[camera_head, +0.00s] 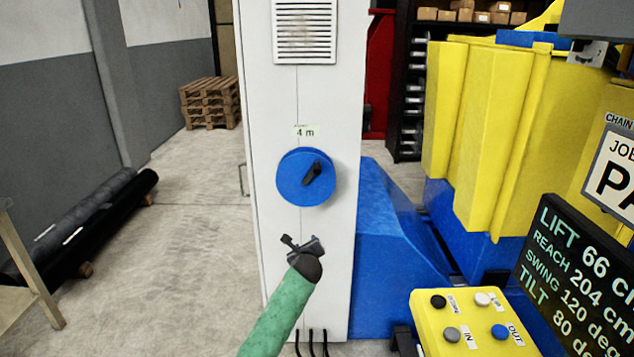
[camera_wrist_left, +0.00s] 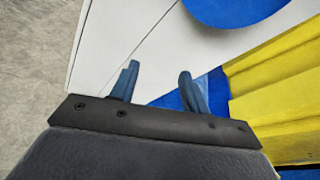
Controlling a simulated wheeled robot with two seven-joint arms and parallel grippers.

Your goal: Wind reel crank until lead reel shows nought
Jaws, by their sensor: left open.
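The reel crank is a blue disc (camera_head: 305,177) with a black handle (camera_head: 312,174) on the front of a white cabinet (camera_head: 262,110). The handle sits right of the disc's centre. A small label above the disc, the lead reel readout (camera_head: 306,132), reads 4 m. My left gripper (camera_head: 302,241) is open and empty, below the disc and apart from it, in front of the cabinet. In the left wrist view my gripper's two fingers (camera_wrist_left: 160,88) stand apart with nothing between them, and the blue disc's lower edge (camera_wrist_left: 235,8) shows at the top. My right gripper is out of view.
A yellow button box (camera_head: 470,325) stands at lower right, beside a dark board (camera_head: 575,275) reading lift 66, reach 204, swing 120, tilt 80. Blue and yellow machinery (camera_head: 480,130) fills the right. A black roll (camera_head: 90,225) lies at left. Floor left of the cabinet is clear.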

